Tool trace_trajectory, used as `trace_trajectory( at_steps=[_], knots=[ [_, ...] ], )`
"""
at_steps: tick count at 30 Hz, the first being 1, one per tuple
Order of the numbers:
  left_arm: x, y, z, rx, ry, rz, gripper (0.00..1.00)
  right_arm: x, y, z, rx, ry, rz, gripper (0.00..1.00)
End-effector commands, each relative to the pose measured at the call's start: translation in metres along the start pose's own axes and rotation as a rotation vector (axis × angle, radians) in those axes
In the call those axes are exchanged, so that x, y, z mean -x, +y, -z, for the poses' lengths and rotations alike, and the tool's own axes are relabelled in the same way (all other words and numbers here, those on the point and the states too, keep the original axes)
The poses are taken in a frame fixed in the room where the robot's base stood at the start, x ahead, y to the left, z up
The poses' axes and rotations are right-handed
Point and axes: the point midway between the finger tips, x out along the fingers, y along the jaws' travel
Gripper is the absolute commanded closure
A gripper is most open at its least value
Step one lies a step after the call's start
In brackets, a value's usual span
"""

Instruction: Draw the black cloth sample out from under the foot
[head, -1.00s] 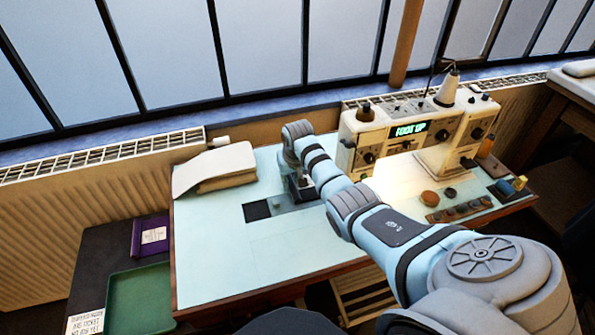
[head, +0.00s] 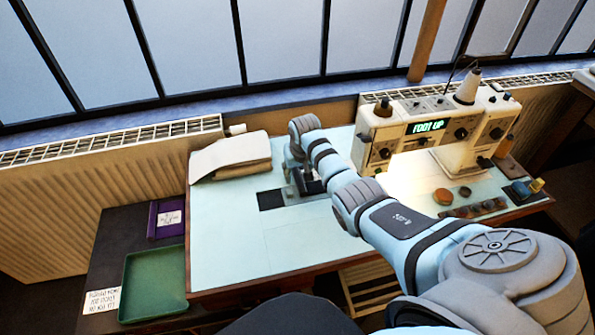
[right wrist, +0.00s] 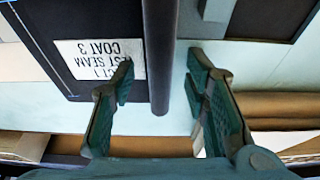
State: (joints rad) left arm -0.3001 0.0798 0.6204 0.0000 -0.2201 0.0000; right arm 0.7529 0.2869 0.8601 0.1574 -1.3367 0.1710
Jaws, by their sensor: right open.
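The black cloth sample (head: 271,200) lies flat on the pale table, left of my right gripper (head: 308,184). In the right wrist view the black cloth (right wrist: 55,18) fills the upper left and bears a white label (right wrist: 98,62) with upside-down writing, "TEST SEAM COAT 3". My right gripper (right wrist: 160,64) is open, its two green-padded fingers apart. A dark upright bar (right wrist: 160,30) shows between them; I cannot tell whether they touch it. The white sewing machine (head: 440,130) shows "FOOT UP" on its display. The foot is not clearly visible. My left gripper is out of view.
Folded pale cloth (head: 231,156) lies at the table's back left. A green tray (head: 153,287) and purple box (head: 167,218) sit on the dark side surface. Small round pieces (head: 444,196) and a dark holder (head: 473,209) lie at right. The front left of the table is clear.

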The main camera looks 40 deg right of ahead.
Motion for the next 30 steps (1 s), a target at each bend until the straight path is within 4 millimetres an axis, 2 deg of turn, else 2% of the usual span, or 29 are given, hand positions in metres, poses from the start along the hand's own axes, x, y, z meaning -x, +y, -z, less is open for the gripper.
trace_trajectory(
  at_steps=[4, 7, 15, 21, 25, 30],
  knots=[
    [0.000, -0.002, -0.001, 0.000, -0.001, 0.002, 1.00, 0.004, 0.000, 0.000, 0.000, 0.001, 0.000, 0.58],
    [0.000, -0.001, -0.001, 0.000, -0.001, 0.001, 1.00, 0.015, 0.000, 0.001, 0.001, 0.003, 0.001, 0.58],
    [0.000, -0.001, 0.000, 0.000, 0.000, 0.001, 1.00, 0.075, 0.000, 0.002, 0.000, 0.005, 0.001, 0.58],
    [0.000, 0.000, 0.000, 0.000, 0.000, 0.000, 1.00, 0.110, 0.000, 0.001, 0.000, 0.002, 0.000, 0.58],
    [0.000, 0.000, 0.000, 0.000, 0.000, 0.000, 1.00, 0.119, 0.000, 0.000, 0.000, 0.000, -0.001, 0.58],
    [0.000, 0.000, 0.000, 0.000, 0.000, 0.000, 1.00, 0.120, 0.000, 0.000, 0.000, -0.001, 0.000, 0.58]
  ],
)
